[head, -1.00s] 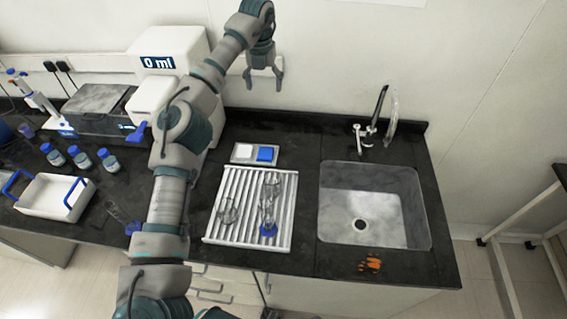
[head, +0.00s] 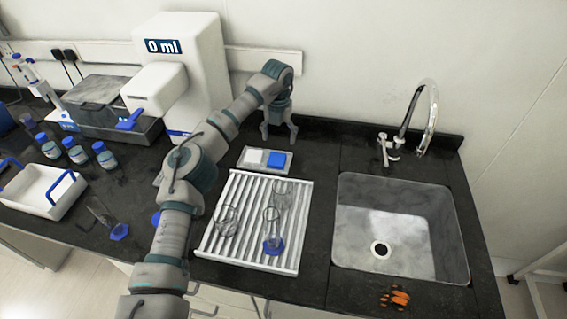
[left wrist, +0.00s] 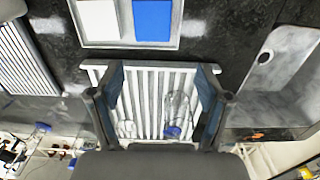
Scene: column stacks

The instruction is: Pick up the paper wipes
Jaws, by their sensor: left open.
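No item is plainly marked as paper wipes. A small grey tray (head: 262,170) on the black counter holds a flat white square (head: 253,156) and a flat blue square (head: 276,160), which may be the wipes. In the left wrist view the white square (left wrist: 98,20) and blue square (left wrist: 152,20) lie at the top edge, partly cut off. My right gripper is not in view.
A white ribbed rack (head: 215,255) with several glass vessels stands in front of the tray. A sink (head: 400,235) with a tall tap (head: 433,110) is at right. A white dispenser (head: 200,60) stands at left, with blue-capped bottles (head: 76,152) and a white carrier (head: 40,200) beyond.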

